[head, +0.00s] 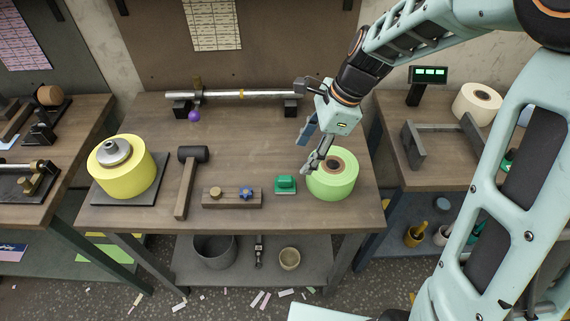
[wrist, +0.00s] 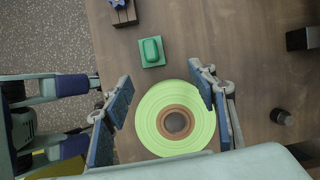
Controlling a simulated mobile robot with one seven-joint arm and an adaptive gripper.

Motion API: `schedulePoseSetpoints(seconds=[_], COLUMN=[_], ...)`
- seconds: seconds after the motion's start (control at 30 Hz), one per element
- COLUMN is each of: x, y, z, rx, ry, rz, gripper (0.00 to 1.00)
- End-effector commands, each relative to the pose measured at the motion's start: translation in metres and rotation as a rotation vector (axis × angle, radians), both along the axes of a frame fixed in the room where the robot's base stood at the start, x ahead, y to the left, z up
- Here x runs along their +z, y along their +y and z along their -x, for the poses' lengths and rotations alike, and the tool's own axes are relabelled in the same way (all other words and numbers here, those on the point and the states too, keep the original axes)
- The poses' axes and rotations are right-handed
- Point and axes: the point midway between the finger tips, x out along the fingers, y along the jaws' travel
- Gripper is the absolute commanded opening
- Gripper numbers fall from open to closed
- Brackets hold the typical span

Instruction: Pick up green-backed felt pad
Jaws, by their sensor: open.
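The green-backed felt pad (head: 286,184) is a small green block with a raised rounded top. It lies near the front edge of the middle table, just left of a light green roll (head: 331,186). In the wrist view the pad (wrist: 151,52) lies beyond the fingertips, fully visible. My gripper (head: 303,158) is open and empty, above the table by the green roll. In the wrist view its blue-padded fingers (wrist: 161,78) spread on either side of the roll, with the pad ahead of the gap. The gripper appears apart from the pad.
A wooden block (head: 232,197) with a brass knob and a blue star knob stands left of the pad. Further left are a black-headed mallet (head: 187,180) and a yellow roll (head: 121,169). A metal bar (head: 235,95) spans the back. The table's middle is clear.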

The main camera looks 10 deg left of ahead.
Motion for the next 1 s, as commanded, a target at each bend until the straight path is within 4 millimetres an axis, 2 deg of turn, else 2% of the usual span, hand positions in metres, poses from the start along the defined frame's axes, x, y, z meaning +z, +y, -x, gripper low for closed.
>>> schedulePoseSetpoints(seconds=[0.17,0.3,0.43,0.67,0.9,1.0], x=[-0.008,-0.028,-0.046,-0.061,-0.092,-0.099], y=[0.007,0.016,0.023,0.03,0.042,0.045], z=[0.013,0.016,0.017,0.019,0.023,0.024], rx=[-0.068,-0.069,-0.068,-0.067,-0.066,-0.067], ry=[0.072,0.078,0.075,0.074,0.072,0.071], rz=[-0.032,-0.034,-0.032,-0.033,-0.032,-0.033], gripper=[0.53,0.53,0.53,0.53,0.53,0.53])
